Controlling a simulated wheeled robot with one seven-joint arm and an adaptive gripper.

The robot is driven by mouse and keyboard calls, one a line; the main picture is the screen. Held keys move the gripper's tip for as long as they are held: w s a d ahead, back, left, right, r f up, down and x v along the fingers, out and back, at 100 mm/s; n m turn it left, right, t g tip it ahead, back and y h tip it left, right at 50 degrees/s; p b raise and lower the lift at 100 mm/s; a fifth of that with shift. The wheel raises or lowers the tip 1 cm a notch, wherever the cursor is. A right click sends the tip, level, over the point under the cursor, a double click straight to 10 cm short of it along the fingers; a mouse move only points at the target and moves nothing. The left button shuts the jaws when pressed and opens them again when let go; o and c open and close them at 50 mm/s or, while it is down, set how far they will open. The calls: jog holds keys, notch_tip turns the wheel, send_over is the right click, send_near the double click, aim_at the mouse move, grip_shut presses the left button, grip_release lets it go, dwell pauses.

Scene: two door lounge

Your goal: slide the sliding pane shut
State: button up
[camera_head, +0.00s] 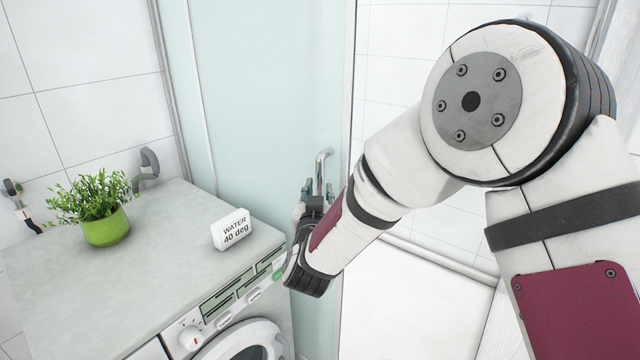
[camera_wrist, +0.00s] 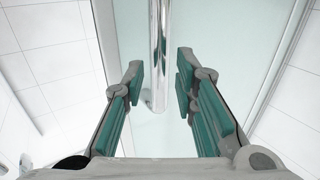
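The sliding pane (camera_head: 265,110) is pale green glass with a light frame along its right edge, in the middle of the head view. It also fills much of the wrist view (camera_wrist: 225,45). Its upright chrome handle (camera_head: 321,168) is near that right edge. In the wrist view the handle bar (camera_wrist: 158,45) stands between my two teal-padded fingers. My gripper (camera_wrist: 160,80) is open, with visible gaps on both sides of the bar. In the head view my gripper (camera_head: 318,190) is at the handle, partly hidden by my wrist.
A washing machine (camera_head: 240,310) under a grey counter (camera_head: 150,260) stands left of the pane's handle. On it are a green potted plant (camera_head: 105,225) and a white "WATER 40 deg" sign (camera_head: 232,230). Right of the pane is an opening with white floor (camera_head: 410,300) and tiled walls.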

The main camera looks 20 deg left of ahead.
aim_at(320, 185)
jog(key=shift+x, duration=2.2)
